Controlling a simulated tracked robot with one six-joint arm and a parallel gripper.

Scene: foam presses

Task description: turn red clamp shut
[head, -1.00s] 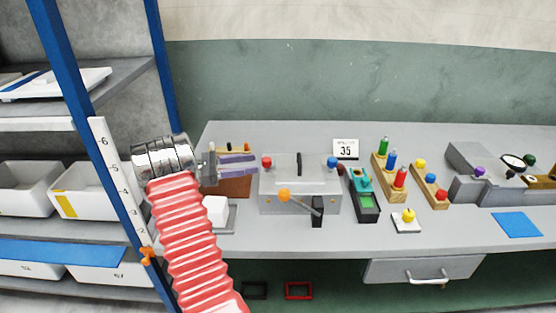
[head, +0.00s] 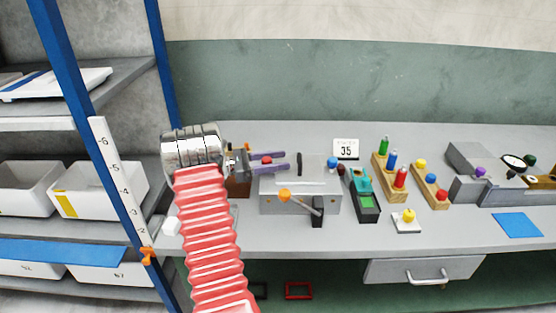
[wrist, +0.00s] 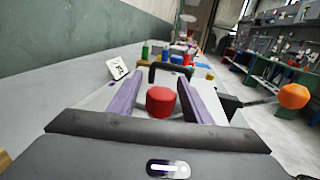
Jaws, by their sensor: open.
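The red clamp (wrist: 161,102) is a round red knob on the near end of a grey press box (head: 325,201). In the head view the red clamp (head: 267,159) shows at the box's left top corner, between my gripper's fingers. My gripper (wrist: 160,92) is open, with its two purple fingers on either side of the red knob, apart from it in the wrist view. It also shows in the head view (head: 283,161), reaching in from the left. A blue clamp (head: 333,162) sits at the box's right end.
An orange-tipped lever (head: 284,195) stands at the box's front. A black handle (head: 299,164) rises from its top. A card reading 35 (head: 345,149) stands behind it. Wooden stands with coloured knobs are at right. A blue-posted shelf is at left.

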